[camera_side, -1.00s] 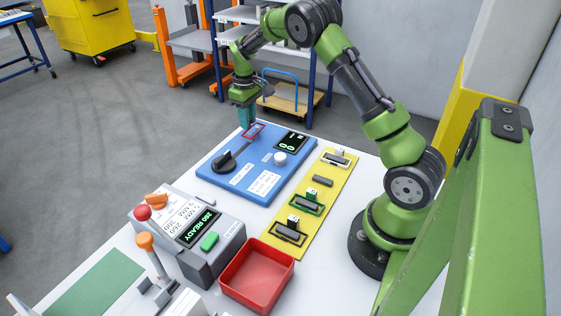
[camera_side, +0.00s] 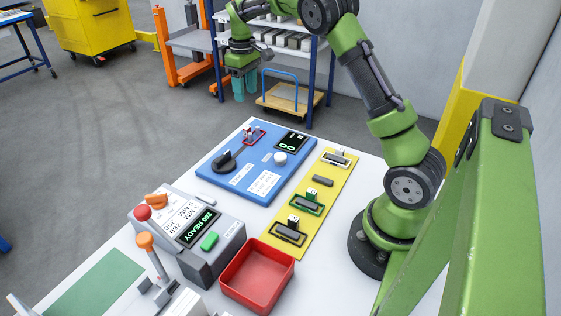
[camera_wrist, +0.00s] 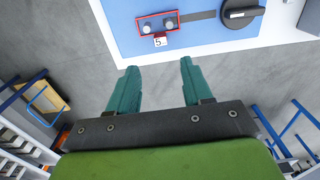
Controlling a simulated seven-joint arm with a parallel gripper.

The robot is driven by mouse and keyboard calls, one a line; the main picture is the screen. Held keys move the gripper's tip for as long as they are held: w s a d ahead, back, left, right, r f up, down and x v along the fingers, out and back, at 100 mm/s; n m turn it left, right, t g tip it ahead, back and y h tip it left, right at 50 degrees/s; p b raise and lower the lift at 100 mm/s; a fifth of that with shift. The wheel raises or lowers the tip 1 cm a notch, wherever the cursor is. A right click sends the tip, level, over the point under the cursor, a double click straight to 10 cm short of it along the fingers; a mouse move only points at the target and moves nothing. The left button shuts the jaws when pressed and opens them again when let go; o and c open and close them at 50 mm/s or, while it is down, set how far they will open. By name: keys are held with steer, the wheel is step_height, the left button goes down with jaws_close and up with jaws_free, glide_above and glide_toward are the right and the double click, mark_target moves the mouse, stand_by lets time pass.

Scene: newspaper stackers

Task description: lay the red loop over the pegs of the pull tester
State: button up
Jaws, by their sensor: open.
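The red loop (camera_wrist: 139,31) lies around the two metal pegs (camera_wrist: 157,25) of the blue pull tester (camera_side: 224,172) in the wrist view. Its small white tag, marked 5, hangs off one long side. In the side view the red loop (camera_side: 263,137) shows at the far end of the tester, with the pegs standing inside it. My gripper (camera_wrist: 156,65) is open and empty, its teal fingers wide apart. In the side view my gripper (camera_side: 245,88) is raised above and beyond the tester's far edge, clear of the loop.
A yellow board (camera_side: 285,236) holds green, black and white loops on blocks, and one bare block (camera_side: 323,181). A red tray (camera_side: 229,284) and a grey machine (camera_side: 228,242) reading READY stand nearer the camera. Shelving and a cart stand behind.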

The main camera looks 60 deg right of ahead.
steer(key=s+a+r+m+t+y, duration=0.15)
steer(key=s+a+r+t, duration=0.25)
steer(key=s+a+r, duration=0.7)
steer(key=s+a+f+m+t, duration=0.2)
steer(key=s+a+t, duration=0.1)
steer(key=s+a, duration=0.6)
steer(key=s, duration=0.4)
steer(key=shift+a, duration=0.4)
